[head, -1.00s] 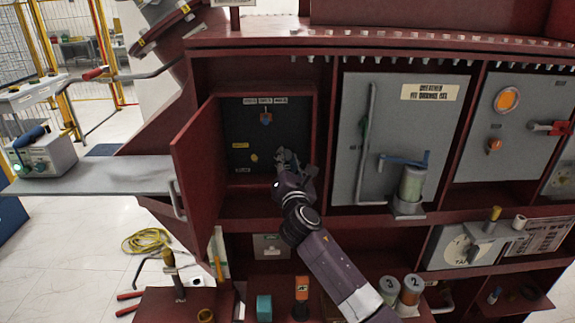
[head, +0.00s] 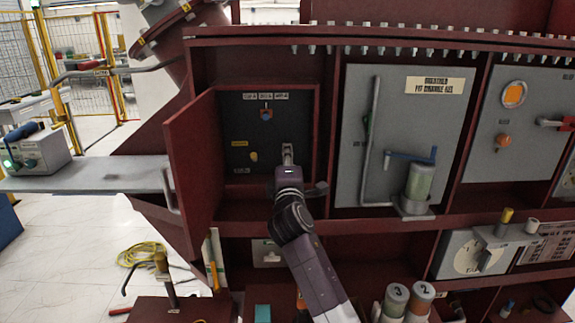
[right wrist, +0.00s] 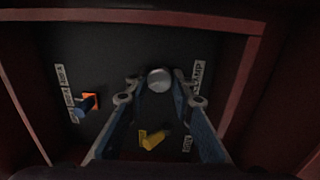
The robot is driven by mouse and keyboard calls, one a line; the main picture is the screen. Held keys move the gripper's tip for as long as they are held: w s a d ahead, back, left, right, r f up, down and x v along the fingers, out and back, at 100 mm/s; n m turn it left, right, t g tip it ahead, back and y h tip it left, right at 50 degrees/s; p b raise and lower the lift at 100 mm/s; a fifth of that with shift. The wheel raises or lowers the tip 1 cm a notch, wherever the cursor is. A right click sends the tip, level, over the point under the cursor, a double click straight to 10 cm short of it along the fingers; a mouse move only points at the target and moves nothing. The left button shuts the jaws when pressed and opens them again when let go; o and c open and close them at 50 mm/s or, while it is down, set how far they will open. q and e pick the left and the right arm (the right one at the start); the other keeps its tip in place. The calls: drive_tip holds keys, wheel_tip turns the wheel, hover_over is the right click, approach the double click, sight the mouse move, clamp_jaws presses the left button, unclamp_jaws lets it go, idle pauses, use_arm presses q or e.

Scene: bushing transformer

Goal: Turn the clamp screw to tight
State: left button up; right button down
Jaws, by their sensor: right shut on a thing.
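The clamp screw is a round silver knob (right wrist: 159,79) on the dark back panel (head: 236,111) of the open cabinet, beside a label reading CLAMP (right wrist: 197,80). My right gripper (head: 288,153) reaches into the cabinet at the panel's lower right. In the right wrist view its fingertips (right wrist: 158,87) are on both sides of the knob and shut on it. In the head view the fingers hide the knob. Whether the screw is tight cannot be told. My left gripper is not in view.
The panel also carries a blue switch (head: 266,115) on an orange base and a yellow lever (head: 254,156). The red cabinet door (head: 193,170) stands open on the left. A grey panel with a blue crank (head: 410,156) is to the right. The cabinet walls closely surround my gripper.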

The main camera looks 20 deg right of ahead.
drive_tip(key=m+h+b, duration=0.1)
drive_tip(key=m+b, duration=0.1)
drive_tip(key=m, duration=0.3)
drive_tip(key=shift+m+b, duration=0.3)
idle(0.4)
drive_tip(key=c, duration=1.7)
unclamp_jaws()
drive_tip(key=shift+o, duration=0.2)
drive_tip(key=v, duration=0.7)
drive_tip(key=shift+s, duration=0.25)
drive_tip(key=shift+a, duration=0.15)
